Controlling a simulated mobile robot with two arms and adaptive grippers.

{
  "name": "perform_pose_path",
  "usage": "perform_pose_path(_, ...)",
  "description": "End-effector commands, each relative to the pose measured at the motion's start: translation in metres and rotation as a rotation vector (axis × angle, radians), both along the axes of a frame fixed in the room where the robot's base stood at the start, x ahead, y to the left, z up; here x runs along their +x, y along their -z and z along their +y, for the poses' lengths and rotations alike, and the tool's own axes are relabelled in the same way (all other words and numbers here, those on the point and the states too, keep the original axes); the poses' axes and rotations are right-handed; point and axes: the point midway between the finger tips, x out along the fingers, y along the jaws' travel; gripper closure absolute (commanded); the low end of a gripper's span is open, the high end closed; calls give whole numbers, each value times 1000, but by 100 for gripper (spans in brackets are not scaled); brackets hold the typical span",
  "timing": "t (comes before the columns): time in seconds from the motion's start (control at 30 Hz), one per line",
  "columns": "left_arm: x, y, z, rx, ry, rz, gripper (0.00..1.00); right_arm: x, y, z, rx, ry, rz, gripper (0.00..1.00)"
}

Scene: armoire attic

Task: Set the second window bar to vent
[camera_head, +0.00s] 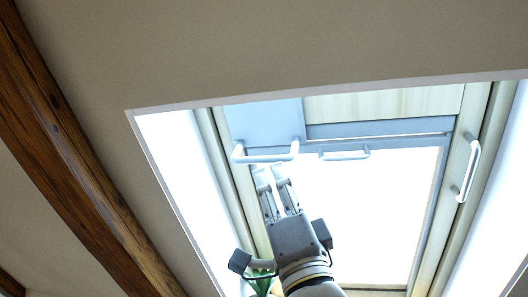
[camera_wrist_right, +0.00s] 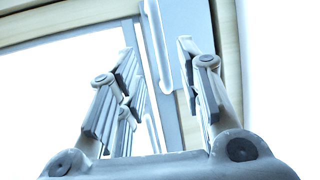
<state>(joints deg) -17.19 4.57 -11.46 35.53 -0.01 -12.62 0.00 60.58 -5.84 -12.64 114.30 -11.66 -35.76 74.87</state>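A roof window has a long pale bar (camera_head: 265,157) at its upper left, a shorter bar (camera_head: 345,155) to its right, and a white handle (camera_head: 467,168) on the right frame. I cannot tell which is the second bar, or its setting. My right gripper (camera_head: 272,178) reaches up from below, with its fingertips just under the long bar. In the right wrist view its fingers (camera_wrist_right: 160,80) are spread apart. A pale bar (camera_wrist_right: 152,120) shows between them, and nothing looks clamped. Contact cannot be told. My left gripper is not in view.
The window sits in a recess with bright white side walls (camera_head: 180,180) and a wooden frame. A dark wooden beam (camera_head: 75,160) crosses the ceiling at left. A green object (camera_head: 262,283) shows partly behind my right arm. The bright pane (camera_head: 375,215) is unobstructed right of the gripper.

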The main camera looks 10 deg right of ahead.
Motion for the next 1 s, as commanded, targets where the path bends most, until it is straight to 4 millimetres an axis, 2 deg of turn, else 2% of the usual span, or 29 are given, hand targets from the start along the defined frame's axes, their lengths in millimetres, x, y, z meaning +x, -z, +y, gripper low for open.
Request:
perform_pose_path(0.03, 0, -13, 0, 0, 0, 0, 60, 7, -15, 1, -2, 2, 1, 66)
perform_pose_path(0.3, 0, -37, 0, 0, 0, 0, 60, 36, -47, 6, -1, 3, 2, 66)
perform_pose_path(0.5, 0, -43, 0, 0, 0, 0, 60, 45, -55, 8, -1, 2, 0, 66)
perform_pose_path(0.8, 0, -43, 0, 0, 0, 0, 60, 46, -55, 8, -1, 2, 1, 66)
perform_pose_path(1.0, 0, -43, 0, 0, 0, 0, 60, 46, -55, 8, -1, 2, 1, 91)
